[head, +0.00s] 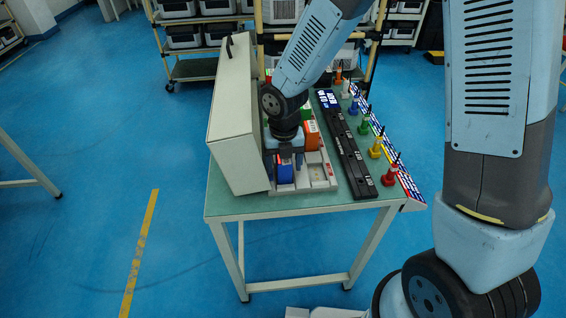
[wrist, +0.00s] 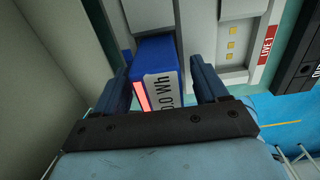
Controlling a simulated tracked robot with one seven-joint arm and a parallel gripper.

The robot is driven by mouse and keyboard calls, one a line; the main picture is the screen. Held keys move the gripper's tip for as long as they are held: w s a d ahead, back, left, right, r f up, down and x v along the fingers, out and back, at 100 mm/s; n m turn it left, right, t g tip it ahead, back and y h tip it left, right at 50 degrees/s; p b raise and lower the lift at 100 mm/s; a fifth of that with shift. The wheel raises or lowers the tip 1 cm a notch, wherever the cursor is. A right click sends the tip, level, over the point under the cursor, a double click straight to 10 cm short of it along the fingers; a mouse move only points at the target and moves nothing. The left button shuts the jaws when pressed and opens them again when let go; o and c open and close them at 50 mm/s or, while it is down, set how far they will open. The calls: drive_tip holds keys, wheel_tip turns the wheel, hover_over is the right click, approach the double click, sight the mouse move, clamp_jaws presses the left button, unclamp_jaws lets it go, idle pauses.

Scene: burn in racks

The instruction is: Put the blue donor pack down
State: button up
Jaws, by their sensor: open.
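The blue donor pack (wrist: 155,62) sits between the two fingers of my gripper (wrist: 160,74) in the wrist view. It has a white label reading "0.0 Wh" and a red strip on its near face. The fingers stand open on either side of it, with a small gap visible at the right. In the head view the blue pack (head: 285,173) rests at the near left end of a pale rack on the table, directly under my gripper (head: 285,155). Its far side and underside are hidden.
A tall beige cabinet (head: 232,120) stands close on the left of the rack. An orange pack (head: 312,135) and a green pack (head: 306,113) are further back. A black strip (head: 345,145) and several coloured plugs line the right. Empty pale bays (head: 318,173) lie beside the blue pack.

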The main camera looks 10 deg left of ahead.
wheel_tip(320, 180, up, 12)
drive_tip(key=shift+r, duration=0.1)
idle(0.5)
drive_tip(key=shift+d, duration=0.1)
drive_tip(key=s+d+r+m+t, duration=0.1)
drive_tip(key=d+r+m+t, duration=0.1)
drive_tip(key=d+r+m, duration=0.6)
drive_tip(key=d+r+m+t, duration=0.1)
drive_tip(key=d+r+m, duration=0.4)
drive_tip(key=d+m, duration=0.6)
drive_tip(key=s+d+r+m+t, duration=0.1)
drive_tip(key=s+d+r+m, duration=0.1)
drive_tip(key=s+d+m, duration=0.3)
drive_tip(key=s+d+r+m+t, duration=0.1)
drive_tip(key=s+d+r+m, duration=0.2)
drive_tip(key=m, duration=1.1)
drive_tip(key=s+d, duration=0.1)
drive_tip(key=d, duration=0.2)
drive_tip(key=shift+s+r+m+t, duration=0.3)
drive_tip(key=shift+s, duration=0.1)
